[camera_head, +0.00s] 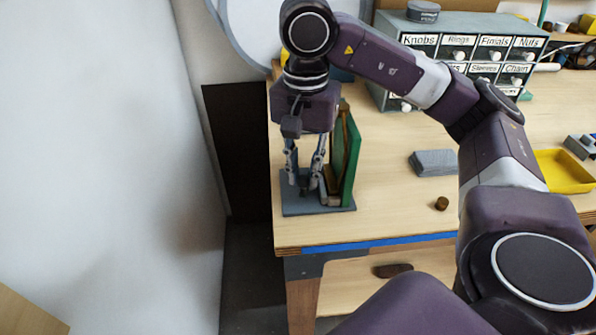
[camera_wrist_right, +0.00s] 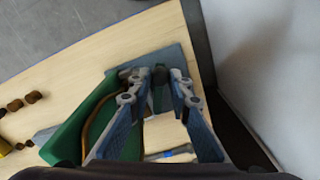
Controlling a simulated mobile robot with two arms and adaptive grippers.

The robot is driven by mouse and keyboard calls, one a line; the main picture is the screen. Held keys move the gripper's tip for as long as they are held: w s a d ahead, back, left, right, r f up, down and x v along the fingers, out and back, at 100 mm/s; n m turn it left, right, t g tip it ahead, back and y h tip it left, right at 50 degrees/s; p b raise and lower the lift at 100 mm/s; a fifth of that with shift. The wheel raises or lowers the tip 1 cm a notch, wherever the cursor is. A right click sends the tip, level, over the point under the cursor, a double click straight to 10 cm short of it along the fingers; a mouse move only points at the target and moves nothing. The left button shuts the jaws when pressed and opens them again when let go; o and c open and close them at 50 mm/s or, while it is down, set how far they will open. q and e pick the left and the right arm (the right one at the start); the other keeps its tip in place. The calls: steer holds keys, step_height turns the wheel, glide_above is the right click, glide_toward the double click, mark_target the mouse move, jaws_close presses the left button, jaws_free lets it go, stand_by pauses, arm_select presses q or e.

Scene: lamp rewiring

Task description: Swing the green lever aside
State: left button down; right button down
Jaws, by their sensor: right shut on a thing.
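A tall green upright panel (camera_head: 351,158) stands on a grey base plate (camera_head: 291,208) at the table's left end. It also shows in the right wrist view (camera_wrist_right: 80,128). My right gripper (camera_head: 303,186) points down just left of the panel, over the plate. Tan upright pieces stand between the gripper and the panel. My left gripper is not in view.
A labelled drawer cabinet (camera_head: 447,62) stands at the back. A grey block (camera_head: 434,162), a small brown knob (camera_head: 441,203) and a yellow tray (camera_head: 562,172) lie to the right. The table's left edge and a white wall are close to the gripper.

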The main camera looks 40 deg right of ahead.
steer(key=shift+s+d+r+n, duration=0.1)
steer(key=shift+s+d+n, duration=0.15)
steer(key=shift+n, duration=0.6)
steer(key=shift+s+d+n, duration=0.2)
steer(key=shift+d+n, duration=0.05)
steer(key=shift+n, duration=0.6)
steer(key=c, duration=1.8)
jaws_free()
steer(key=shift+s, duration=0.1)
steer(key=shift+o, duration=0.2)
step_height(320, 180, up, 12)
